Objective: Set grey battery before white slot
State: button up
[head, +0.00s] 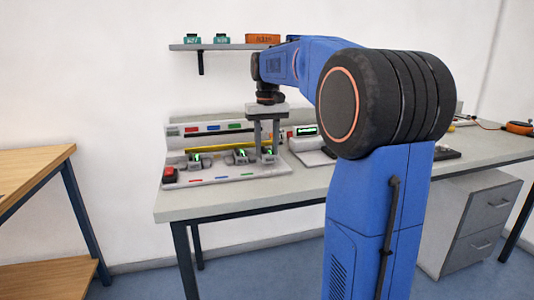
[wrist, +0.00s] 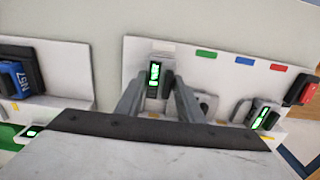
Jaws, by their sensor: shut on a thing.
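My gripper (head: 266,150) reaches down over the right end of a light grey rack (head: 215,182) on the bench. In the wrist view my gripper's fingers (wrist: 158,98) are closed around a grey battery (wrist: 155,75) with a lit green display. The battery also shows at the fingertips in the head view (head: 269,157). It is at the rack's end, beside the green strip (wrist: 205,53); a pale white strip (wrist: 163,45) lies close to it. I cannot tell whether the battery rests on the rack or hangs just above it.
Other grey units with green displays stand along the rack, one near the red button (wrist: 262,117). The red button (head: 169,174) is at the rack's left end. A device with a display (head: 306,131) stands right of the rack. A wall shelf (head: 215,46) hangs above.

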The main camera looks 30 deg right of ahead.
jog(key=shift+f, duration=0.85)
jog(key=shift+f, duration=0.15)
jog(key=o, duration=1.2)
notch_tip(320, 180, up, 12)
jog(key=shift+r, duration=0.15)
